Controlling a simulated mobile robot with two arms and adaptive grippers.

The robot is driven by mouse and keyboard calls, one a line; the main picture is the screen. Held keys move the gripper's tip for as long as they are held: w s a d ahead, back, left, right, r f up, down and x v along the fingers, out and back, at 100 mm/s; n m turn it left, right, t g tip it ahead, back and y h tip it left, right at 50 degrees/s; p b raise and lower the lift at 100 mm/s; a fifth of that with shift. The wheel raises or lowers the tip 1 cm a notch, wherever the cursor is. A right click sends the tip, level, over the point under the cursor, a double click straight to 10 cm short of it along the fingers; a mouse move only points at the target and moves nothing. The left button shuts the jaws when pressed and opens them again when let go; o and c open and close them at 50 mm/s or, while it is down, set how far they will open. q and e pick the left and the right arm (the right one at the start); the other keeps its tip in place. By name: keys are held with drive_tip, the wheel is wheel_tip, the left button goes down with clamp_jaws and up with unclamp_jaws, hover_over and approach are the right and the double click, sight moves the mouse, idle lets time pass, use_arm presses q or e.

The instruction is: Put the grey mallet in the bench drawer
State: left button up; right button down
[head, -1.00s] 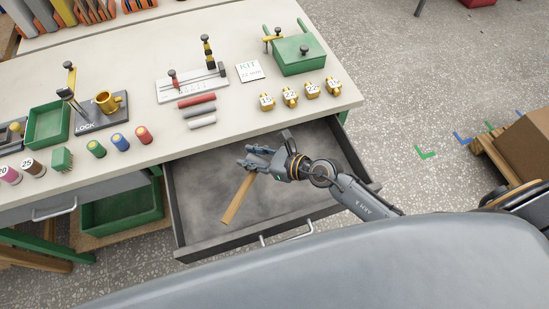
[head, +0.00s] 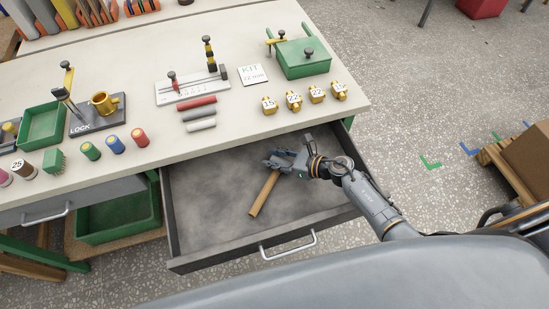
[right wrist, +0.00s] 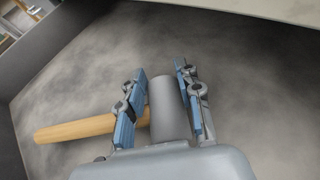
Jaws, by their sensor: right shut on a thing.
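The grey mallet has a light wooden handle (head: 264,193) and a grey cylindrical head (right wrist: 168,108). My right gripper (head: 277,162) is shut on the mallet's head and holds it inside the open bench drawer (head: 200,205). In the right wrist view, the head sits between the two blue-padded fingers (right wrist: 160,68) and the handle points left. The drawer's grey floor (right wrist: 70,85) lies below the mallet. I cannot tell whether the mallet touches it. In the head view the gripper hides the mallet's head. My left gripper is not in view.
The bench top (head: 330,120) overhangs the drawer's back. Several brass numbered pieces (head: 293,101) stand near its edge, with red and grey bars (head: 197,104) beside them. The drawer's front handle (head: 288,245) faces me. The rest of the drawer looks empty.

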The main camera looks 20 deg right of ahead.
drive_tip(key=shift+r, duration=0.1)
drive_tip(key=shift+f, duration=0.2)
drive_tip(key=c, duration=0.9)
unclamp_jaws()
drive_tip(key=shift+r, duration=0.2)
drive_tip(key=shift+s+d, duration=0.15)
drive_tip(key=shift+d, duration=0.05)
drive_tip(key=b+v, duration=0.1)
drive_tip(key=v, duration=0.9)
drive_tip(key=shift+s+d, duration=0.25)
drive_tip(key=shift+s+d+r, duration=0.3)
drive_tip(key=shift+r, duration=0.05)
